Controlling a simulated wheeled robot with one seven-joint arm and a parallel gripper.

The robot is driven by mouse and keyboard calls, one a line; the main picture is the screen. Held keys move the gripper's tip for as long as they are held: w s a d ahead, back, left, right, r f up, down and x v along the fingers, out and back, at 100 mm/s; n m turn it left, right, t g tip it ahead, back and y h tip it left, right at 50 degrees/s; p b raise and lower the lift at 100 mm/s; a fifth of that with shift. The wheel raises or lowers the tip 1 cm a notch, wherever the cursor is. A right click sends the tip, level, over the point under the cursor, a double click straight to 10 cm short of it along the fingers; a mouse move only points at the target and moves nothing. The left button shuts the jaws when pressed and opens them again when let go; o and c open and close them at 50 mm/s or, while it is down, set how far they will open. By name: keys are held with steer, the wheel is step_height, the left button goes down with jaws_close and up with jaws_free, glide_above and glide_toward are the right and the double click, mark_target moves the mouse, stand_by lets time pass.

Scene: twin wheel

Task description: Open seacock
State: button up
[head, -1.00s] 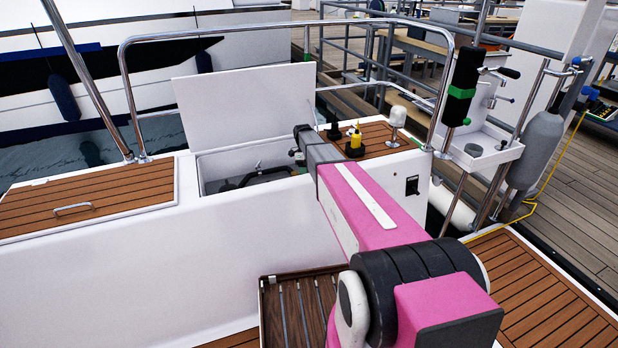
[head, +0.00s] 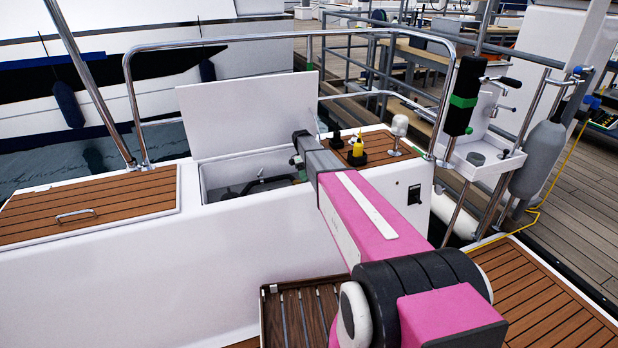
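The open locker (head: 207,190) in the white cockpit side has its white lid (head: 245,115) raised. Inside it a dark curved hose or handle-like part (head: 265,181) shows low down. I cannot make out the seacock itself; the locker's depth and the front wall hide most of the inside. My pink and grey arm reaches from the lower right to the locker's right end. Its grey far end covers that corner. My gripper's fingers do not show; the arm end and locker edge hide that area.
A yellow-and-black fitting (head: 357,150) and a white capped post (head: 399,128) stand on the teak top right of the locker. A steel rail (head: 290,35) arches above the lid. A closed teak hatch (head: 95,205) lies to the left.

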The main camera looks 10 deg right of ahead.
steer(key=shift+o, duration=0.7)
